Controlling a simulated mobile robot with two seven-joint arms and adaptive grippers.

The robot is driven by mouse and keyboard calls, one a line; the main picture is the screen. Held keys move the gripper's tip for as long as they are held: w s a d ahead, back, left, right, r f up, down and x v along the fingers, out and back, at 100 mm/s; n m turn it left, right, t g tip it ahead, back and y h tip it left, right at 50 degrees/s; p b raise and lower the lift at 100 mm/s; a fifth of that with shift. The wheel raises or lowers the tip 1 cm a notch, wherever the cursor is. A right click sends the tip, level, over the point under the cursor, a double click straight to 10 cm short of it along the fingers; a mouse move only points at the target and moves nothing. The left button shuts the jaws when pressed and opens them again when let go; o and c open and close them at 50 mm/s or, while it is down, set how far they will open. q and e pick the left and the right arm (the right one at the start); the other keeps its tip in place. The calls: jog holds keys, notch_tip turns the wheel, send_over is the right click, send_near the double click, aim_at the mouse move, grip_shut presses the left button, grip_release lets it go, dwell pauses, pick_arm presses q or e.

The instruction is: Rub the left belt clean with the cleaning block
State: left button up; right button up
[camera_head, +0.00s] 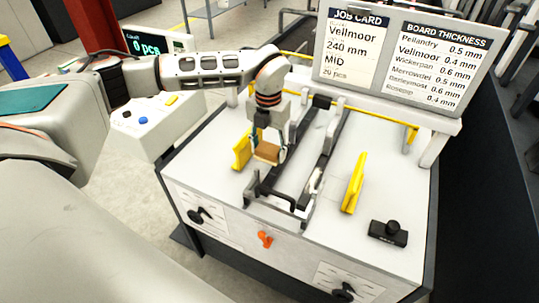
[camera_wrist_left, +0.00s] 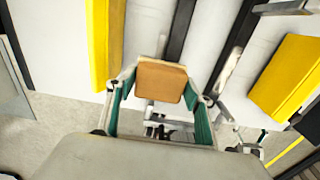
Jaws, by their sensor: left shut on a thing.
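My left gripper (camera_head: 268,148) is shut on the cleaning block (camera_head: 265,154), a tan-brown block. In the left wrist view the block (camera_wrist_left: 161,82) sits between the green-sided fingers (camera_wrist_left: 160,108). The left belt (camera_wrist_left: 180,30) is a dark strip that runs up from behind the block in that view. In the head view the gripper and block are at the near part of the left belt (camera_head: 301,128), partly covering it. I cannot tell whether the block touches the belt. My right gripper is not in view.
A second dark belt (camera_head: 327,150) runs to the right. Yellow guides stand at the left (camera_head: 241,150) and right (camera_head: 354,183). A black knobbed block (camera_head: 388,233) lies at the front right of the white top. A sign board (camera_head: 400,55) stands at the back.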

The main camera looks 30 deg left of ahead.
pick_arm(q)
jog(key=shift+r, duration=1.6)
